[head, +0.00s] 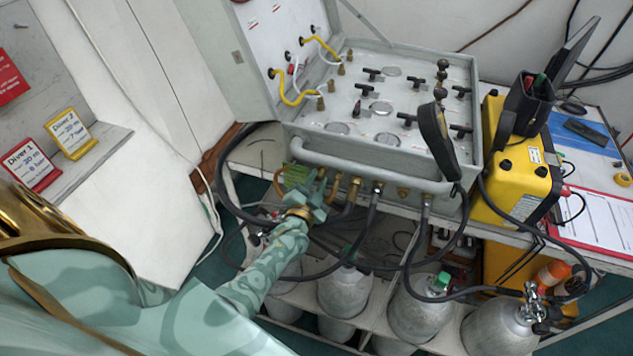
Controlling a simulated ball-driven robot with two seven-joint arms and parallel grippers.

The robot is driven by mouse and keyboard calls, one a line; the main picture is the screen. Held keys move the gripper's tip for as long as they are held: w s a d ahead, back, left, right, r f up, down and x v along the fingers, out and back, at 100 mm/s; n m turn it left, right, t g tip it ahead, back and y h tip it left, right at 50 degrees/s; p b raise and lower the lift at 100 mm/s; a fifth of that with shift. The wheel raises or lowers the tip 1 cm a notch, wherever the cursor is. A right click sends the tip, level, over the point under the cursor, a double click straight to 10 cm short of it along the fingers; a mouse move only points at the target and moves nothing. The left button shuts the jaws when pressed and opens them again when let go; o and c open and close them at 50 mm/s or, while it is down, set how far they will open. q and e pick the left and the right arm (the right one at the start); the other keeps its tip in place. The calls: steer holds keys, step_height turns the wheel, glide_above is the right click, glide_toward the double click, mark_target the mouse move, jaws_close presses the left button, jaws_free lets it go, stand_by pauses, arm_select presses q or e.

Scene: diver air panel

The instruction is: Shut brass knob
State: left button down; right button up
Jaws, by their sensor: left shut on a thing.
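The grey air panel box (313,143) stands open on a bench, with a row of brass fittings and hoses along its front face below a grey rail. My left gripper (310,190) is at the left end of this row, shut on the brass knob there. The knob is mostly hidden behind the fingers, so its turn position cannot be told. A brass fitting (353,187) with a black hose sits just right of the gripper. My right gripper is not in view.
Black hoses hang in front of the panel and loop to grey cylinders (344,290) on the lower shelf. A yellow case (512,185) stands right of the panel. Diver 1 (30,165) and Diver 2 (70,133) cards stand on the left ledge.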

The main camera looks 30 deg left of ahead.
arm_select(q)
steer(key=shift+f+m, duration=0.1)
steer(key=shift+m, duration=0.4)
steer(key=c, duration=1.5)
jaws_free()
